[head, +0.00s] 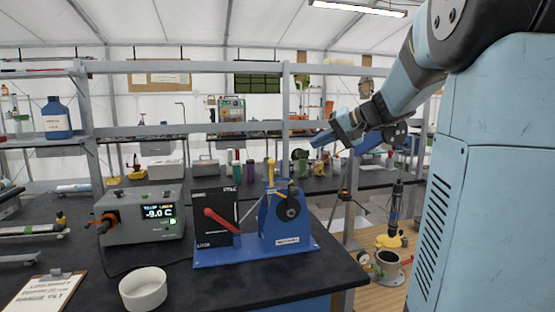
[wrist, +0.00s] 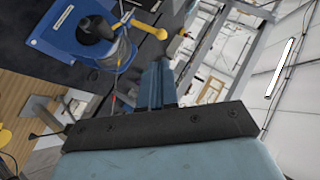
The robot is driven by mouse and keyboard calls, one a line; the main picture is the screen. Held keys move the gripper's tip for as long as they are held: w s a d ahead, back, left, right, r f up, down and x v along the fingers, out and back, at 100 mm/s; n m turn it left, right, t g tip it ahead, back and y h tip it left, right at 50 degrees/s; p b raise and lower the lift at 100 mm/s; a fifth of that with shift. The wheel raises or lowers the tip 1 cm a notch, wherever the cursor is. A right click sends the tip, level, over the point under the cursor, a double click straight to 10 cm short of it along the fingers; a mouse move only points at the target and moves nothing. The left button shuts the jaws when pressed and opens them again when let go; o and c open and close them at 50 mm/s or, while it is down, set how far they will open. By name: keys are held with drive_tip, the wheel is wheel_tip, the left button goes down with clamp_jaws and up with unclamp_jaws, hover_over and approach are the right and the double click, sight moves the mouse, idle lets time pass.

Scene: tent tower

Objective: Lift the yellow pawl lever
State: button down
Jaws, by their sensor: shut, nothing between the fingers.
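The yellow pawl lever (head: 270,172) stands roughly upright on top of the blue winch housing (head: 275,224) in the head view. In the wrist view the yellow lever (wrist: 147,27) sticks out from the housing and ends in a round knob. A black hub (head: 288,208) sits on the housing's face. My gripper (head: 322,140) is shut and empty, above and to the right of the lever, apart from it. In the wrist view its closed fingers (wrist: 157,84) point toward the lever's side of the housing, with a gap between.
Left of the housing, on the same blue base (head: 245,255), stands a black panel (head: 212,212) with a red handle (head: 221,220). A grey display box (head: 143,217) and a white bowl (head: 143,288) stand further left. Shelf posts (head: 285,95) rise behind the bench.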

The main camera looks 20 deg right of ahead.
drive_tip(key=shift+w+d+r, duration=0.1)
drive_tip(key=shift+w+d, duration=0.05)
drive_tip(key=shift+d, duration=0.05)
drive_tip(key=x, duration=1.4)
drive_tip(key=shift+a, duration=0.1)
